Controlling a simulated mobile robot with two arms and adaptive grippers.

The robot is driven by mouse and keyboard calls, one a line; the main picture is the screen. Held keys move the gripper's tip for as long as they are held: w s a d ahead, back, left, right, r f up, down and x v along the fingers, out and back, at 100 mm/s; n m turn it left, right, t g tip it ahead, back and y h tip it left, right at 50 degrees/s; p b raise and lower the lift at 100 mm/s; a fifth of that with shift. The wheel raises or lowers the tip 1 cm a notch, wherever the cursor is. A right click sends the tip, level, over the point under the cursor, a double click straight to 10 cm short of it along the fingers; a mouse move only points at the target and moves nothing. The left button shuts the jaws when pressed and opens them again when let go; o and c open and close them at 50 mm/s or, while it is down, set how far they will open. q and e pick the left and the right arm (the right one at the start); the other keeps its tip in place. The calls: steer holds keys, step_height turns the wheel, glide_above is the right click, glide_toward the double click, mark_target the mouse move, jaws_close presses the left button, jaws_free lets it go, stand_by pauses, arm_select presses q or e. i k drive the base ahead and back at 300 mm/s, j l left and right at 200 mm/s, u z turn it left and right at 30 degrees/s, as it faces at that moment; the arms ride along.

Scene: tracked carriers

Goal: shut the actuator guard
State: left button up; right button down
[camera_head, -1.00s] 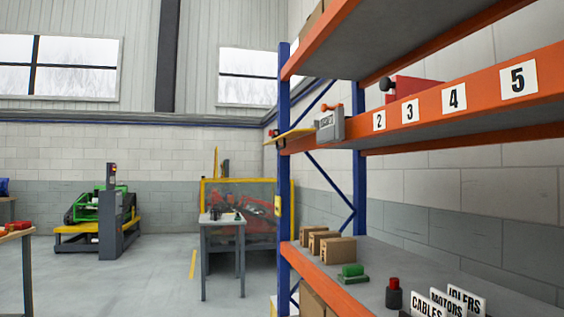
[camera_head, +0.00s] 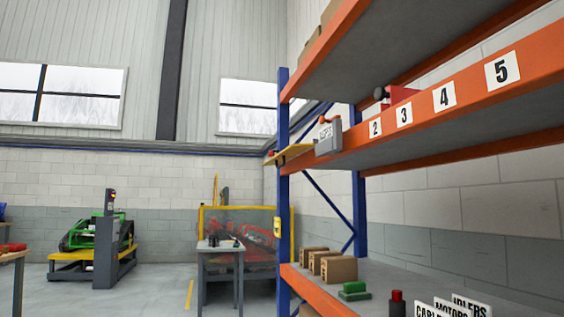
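No part labelled as the actuator guard can be made out. A yellow-framed enclosure (camera_head: 236,209) with see-through panels stands at the back, with red machinery (camera_head: 258,232) behind the panel. I cannot tell if it is the actuator guard, or whether any part of it is open. A green machine (camera_head: 92,232) on a yellow and grey base stands at the back left, beside a grey post (camera_head: 104,250). Neither of my grippers is in view.
A blue and orange rack (camera_head: 283,180) fills the right side, with numbered labels, cartons (camera_head: 338,269) and a red-topped dark cylinder (camera_head: 397,303). A small grey bench (camera_head: 221,247) stands before the enclosure. A table edge (camera_head: 14,256) shows at left. Floor between is clear.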

mark_target(291, 153)
steer(key=i+j, duration=0.2)
steer(key=i, duration=0.2)
steer(key=i+j, duration=0.15)
steer(key=i, duration=0.3)
